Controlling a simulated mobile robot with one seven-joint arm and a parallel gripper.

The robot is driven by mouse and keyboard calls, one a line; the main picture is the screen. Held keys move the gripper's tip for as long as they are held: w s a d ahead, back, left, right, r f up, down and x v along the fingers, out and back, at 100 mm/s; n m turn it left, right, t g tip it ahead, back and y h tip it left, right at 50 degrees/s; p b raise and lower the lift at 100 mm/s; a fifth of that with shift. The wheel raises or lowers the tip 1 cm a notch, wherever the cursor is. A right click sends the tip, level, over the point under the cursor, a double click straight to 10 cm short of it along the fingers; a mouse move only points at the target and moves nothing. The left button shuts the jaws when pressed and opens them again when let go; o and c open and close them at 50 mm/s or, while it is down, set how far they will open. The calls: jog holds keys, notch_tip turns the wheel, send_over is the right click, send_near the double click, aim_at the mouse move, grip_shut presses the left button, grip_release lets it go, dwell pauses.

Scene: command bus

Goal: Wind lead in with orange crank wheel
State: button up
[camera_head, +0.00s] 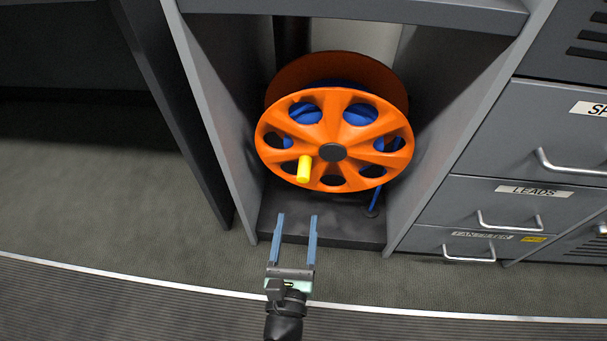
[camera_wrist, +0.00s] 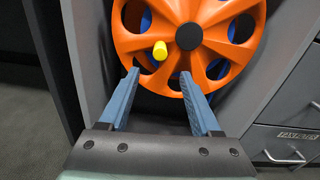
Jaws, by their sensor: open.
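The orange crank wheel (camera_head: 376,158) stands upright in an open grey bay, with a black hub (camera_head: 332,152) at its centre. A yellow handle (camera_head: 304,169) sticks out of its face, left of and a little below the hub. The blue lead (camera_head: 361,114) is wound behind the wheel's openings, and a length hangs down at the lower right. My gripper (camera_head: 296,217) is open and empty, below and in front of the wheel. In the wrist view the wheel (camera_wrist: 215,50) fills the upper middle, and the yellow handle (camera_wrist: 160,50) shows above the gap between my fingers (camera_wrist: 158,75).
Grey side walls (camera_head: 215,120) bound the bay left and right, and a shelf (camera_head: 370,9) crosses above. Drawers with metal handles, one labelled LEADS (camera_head: 515,205), stand to the right. The floor (camera_head: 110,180) to the left is clear.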

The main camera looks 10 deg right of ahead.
aim_at(303, 180)
jog(key=b+x, duration=0.2)
jog(key=x, duration=1.1)
jog(key=shift+c, duration=0.3)
grip_shut()
jog(key=shift+s, duration=0.1)
dwell(0.8)
